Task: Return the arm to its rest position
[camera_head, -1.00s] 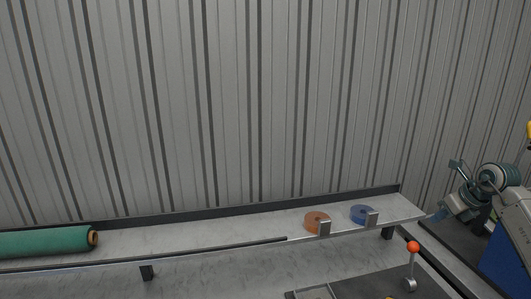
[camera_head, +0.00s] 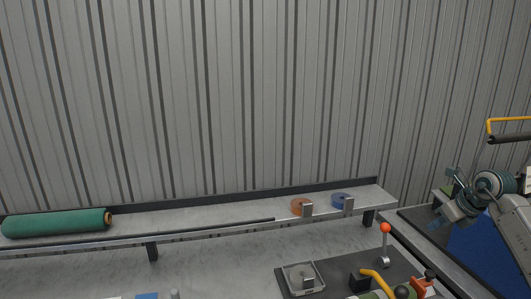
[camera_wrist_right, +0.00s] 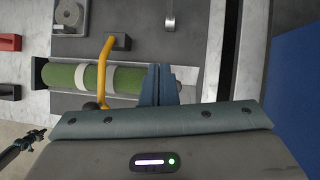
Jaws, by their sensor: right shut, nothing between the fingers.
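My right gripper (camera_head: 437,224) shows at the right of the head view, on its folded teal and grey arm. Its blue fingers are shut with nothing between them, clear of the bench. In the right wrist view the closed fingers (camera_wrist_right: 161,80) appear in front of a green roll with pale bands (camera_wrist_right: 88,77) and a yellow bent handle (camera_wrist_right: 104,65). I cannot tell any contact there, and the fingers hide part of what lies behind them. My left gripper is not in view.
A dark green roll (camera_head: 55,223) lies on the long grey shelf (camera_head: 215,216). Orange (camera_head: 299,206) and blue (camera_head: 340,201) tape rolls sit near its right end. A red-knobbed lever (camera_head: 386,243) stands on a dark plate below. A blue panel (camera_head: 485,254) is beside my right arm.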

